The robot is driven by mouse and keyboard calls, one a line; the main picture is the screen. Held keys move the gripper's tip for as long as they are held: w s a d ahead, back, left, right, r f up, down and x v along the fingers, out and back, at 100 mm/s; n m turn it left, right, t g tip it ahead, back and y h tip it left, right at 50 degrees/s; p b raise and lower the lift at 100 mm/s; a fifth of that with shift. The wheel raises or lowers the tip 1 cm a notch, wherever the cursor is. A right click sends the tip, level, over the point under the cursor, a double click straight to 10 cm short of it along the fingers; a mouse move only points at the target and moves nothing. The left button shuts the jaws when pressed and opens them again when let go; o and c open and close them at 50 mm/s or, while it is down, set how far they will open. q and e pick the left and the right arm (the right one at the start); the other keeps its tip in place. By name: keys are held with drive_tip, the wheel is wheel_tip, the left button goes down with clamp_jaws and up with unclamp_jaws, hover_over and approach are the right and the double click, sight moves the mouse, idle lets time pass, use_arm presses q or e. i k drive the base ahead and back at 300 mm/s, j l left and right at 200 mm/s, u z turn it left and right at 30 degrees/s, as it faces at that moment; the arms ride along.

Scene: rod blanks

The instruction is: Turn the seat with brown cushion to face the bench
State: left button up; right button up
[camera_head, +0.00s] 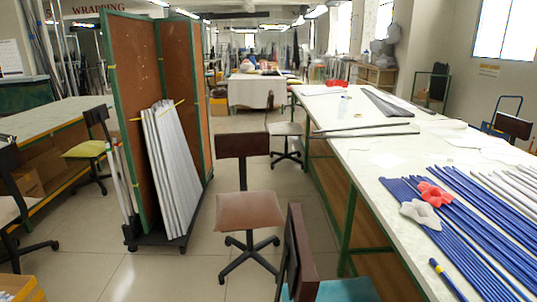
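The seat with brown cushion (248,211) stands in the aisle in the middle of the head view, on a dark star-shaped base. Its dark red-brown backrest (243,145) is on the far side of the cushion, so the seat faces roughly toward me. The long bench (360,160) with a pale top and green legs runs along the right, a short gap from the seat. Neither of my grippers is in view.
A chair with teal cushion (345,290) stands close in front, partly cut off. A green-framed rack (150,120) with grey sheets stands left of the seat. Blue rods (460,235) lie on the bench. Clear floor (185,272) lies at the front left of the seat.

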sight(243, 210)
drive_tip(key=i+j+z, duration=0.15)
drive_tip(key=j, duration=0.25)
drive_tip(key=i+j+z, duration=0.2)
drive_tip(key=j, duration=0.25)
drive_tip(key=i+j+z, duration=0.15)
drive_tip(key=j, duration=0.25)
drive_tip(key=i+j+z, duration=0.2)
drive_tip(key=j, duration=0.3)
drive_tip(key=j+z, duration=0.15)
drive_tip(key=j, duration=0.3)
